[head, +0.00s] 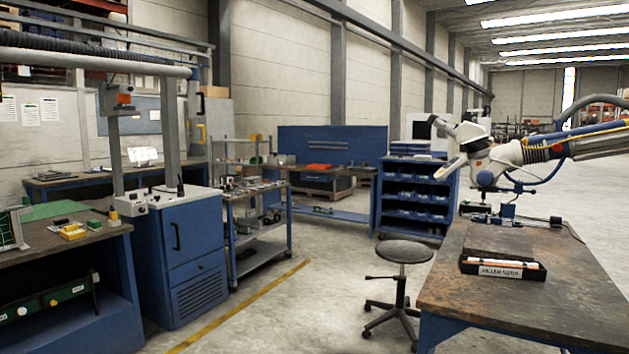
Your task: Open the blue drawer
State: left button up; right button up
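A blue cabinet (185,262) stands on the floor at the left, between a workbench and a metal cart. Its front has a black upright handle (176,236) near the top and a slotted vent low down. The front panel looks closed. Neither of my grippers is in view.
A dark-topped workbench (60,237) is left of the cabinet, a cart (256,187) right of it. The floor (290,315) between is clear.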

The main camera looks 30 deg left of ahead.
aim_at(319, 175)
jog(key=i+j+u, duration=0.7)
jog(key=i+j, duration=0.2)
jog(key=i, duration=0.2)
jog(key=i+j+u, duration=0.2)
jog(key=i, duration=0.35)
jog(key=i+j+u, duration=0.15)
jog(key=i, duration=0.45)
jog(key=i+j+u, duration=0.15)
jog(key=i, duration=0.45)
jog(key=i+z, duration=0.1)
jog(key=i, duration=1.8)
jog(key=i+z, duration=0.15)
jog(key=i, duration=0.85)
jog(key=i+j, duration=0.1)
jog(key=i, duration=0.85)
jog(key=i+l+z, duration=0.15)
jog(key=i+z, duration=0.25)
jog(key=i, duration=0.45)
jog(key=i+j+z, duration=0.15)
jog(key=i+z, duration=0.25)
jog(key=i, duration=0.45)
jog(key=i+z, duration=0.15)
jog(key=i, duration=1.55)
